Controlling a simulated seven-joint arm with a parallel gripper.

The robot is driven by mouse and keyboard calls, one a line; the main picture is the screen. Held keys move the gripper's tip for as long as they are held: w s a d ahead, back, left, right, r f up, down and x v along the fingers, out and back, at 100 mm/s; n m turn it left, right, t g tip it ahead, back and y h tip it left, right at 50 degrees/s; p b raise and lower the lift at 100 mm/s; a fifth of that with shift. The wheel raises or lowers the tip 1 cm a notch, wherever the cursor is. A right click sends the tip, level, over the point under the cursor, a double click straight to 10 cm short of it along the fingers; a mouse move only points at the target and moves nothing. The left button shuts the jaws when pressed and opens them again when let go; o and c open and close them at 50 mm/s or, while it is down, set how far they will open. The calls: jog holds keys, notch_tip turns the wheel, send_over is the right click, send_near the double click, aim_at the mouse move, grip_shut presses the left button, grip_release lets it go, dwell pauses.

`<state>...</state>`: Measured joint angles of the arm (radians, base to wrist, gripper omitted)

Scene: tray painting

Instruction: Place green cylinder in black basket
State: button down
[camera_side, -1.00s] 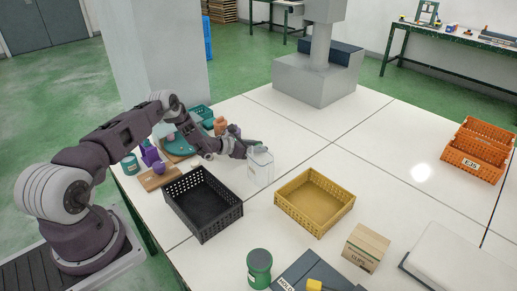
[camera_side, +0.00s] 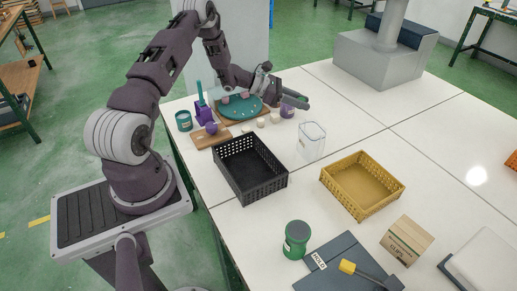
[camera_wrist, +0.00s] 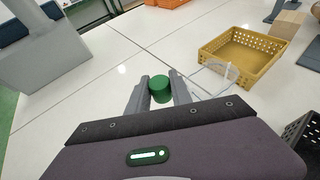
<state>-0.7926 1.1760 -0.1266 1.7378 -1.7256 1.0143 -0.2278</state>
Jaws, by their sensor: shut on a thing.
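The green cylinder (camera_wrist: 160,88) is held upright between the two grey fingers of my gripper (camera_wrist: 158,92) in the wrist view. In the side view my gripper (camera_side: 296,101) is above the far part of the table, beyond the clear container, and I cannot make out the cylinder there. The black basket (camera_side: 262,188) stands on the near left of the table, nearer the camera than my gripper, and looks empty. Its corner also shows at the right edge of the wrist view (camera_wrist: 303,134).
A clear container (camera_side: 311,143) and a yellow basket (camera_side: 362,186) stand right of the black basket. A teal round tray (camera_side: 236,107), purple pieces (camera_side: 212,128) and a wooden board (camera_side: 208,139) lie behind it. A green jar (camera_side: 296,240) and a carton (camera_side: 406,240) stand in front.

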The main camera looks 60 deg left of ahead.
jog(key=s+d+r+m+g+h, duration=0.2)
jog(key=s+d+r, duration=0.1)
jog(key=s, duration=0.5)
jog(key=s+d+r+m+g+h, duration=0.2)
jog(key=s+d+r+m, duration=0.15)
jog(key=s, duration=0.55)
notch_tip(320, 180, down, 11)
jog(key=shift+s+d+r+n, duration=0.15)
jog(key=shift+s+d+n, duration=0.05)
jog(key=shift+d+n, duration=0.2)
jog(key=shift+f, duration=0.6)
jog(key=c, duration=1.1)
grip_release()
jog(key=shift+c, duration=0.2)
